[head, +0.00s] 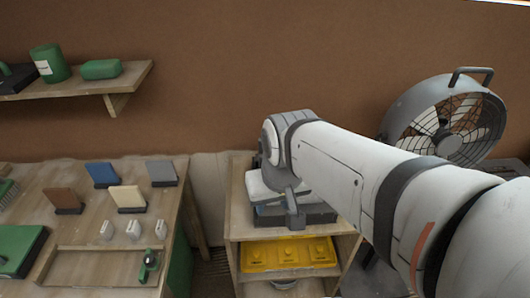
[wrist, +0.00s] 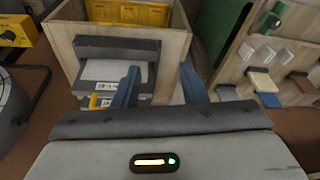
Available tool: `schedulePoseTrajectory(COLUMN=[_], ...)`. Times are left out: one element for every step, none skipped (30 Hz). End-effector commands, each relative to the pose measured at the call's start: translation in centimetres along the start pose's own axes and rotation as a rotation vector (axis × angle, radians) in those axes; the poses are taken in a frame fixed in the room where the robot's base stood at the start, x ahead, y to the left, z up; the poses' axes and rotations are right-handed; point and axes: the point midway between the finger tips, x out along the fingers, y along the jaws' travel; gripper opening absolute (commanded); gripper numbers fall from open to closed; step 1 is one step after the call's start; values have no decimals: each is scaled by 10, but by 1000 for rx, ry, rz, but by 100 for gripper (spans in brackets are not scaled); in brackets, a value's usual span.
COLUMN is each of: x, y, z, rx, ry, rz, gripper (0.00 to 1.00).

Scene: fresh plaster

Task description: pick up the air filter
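A dark grey item with a white panel (wrist: 114,70) sits on the top of a small wooden cabinet (wrist: 165,40) in the wrist view; it may be the air filter, but I cannot tell for sure. Below it in that view are white labels and a yellow patch, partly hidden by my gripper. My gripper (wrist: 159,86) is open, its two blue fingers apart with nothing visible between them. In the head view my gripper (head: 291,207) is over the cabinet top, and a dark grey item (head: 322,215) shows partly behind it.
A yellow bin (head: 288,252) sits on the cabinet's shelf. A large fan (head: 448,118) stands at the right. At the left, a wooden display table (head: 88,262) holds sample blocks and small handles. A wall shelf (head: 75,85) holds green containers.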

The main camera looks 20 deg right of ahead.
Motion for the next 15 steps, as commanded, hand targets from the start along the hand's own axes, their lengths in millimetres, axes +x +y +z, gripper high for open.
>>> schedulePoseTrajectory(x=[-1, -1, 0, 0, 2, 4, 6, 9, 13, 17, 21, 26, 31, 35, 41], y=[7, 15, 21, 24, 28, 35, 41, 48, 57, 65, 74, 85, 94, 103, 115], z=[-9, -15, -25, -33, -42, -55, -65, -76, -89, -98, -107, -118, -126, -133, -141], rx=[64, 113, 195, 267, 347, 463, 554, 649, 775, 867, 959, 1075, 1159, 1238, 1338], ry=[-15, -23, -37, -49, -62, -81, -95, -109, -127, -141, -155, -172, -184, -196, -210], rz=[-8, -16, -29, -39, -49, -65, -77, -89, -104, -116, -128, -142, -153, -164, -176], gripper=[38, 38, 38, 38, 38, 38, 38, 38, 38, 38, 38, 38, 38, 38, 38])
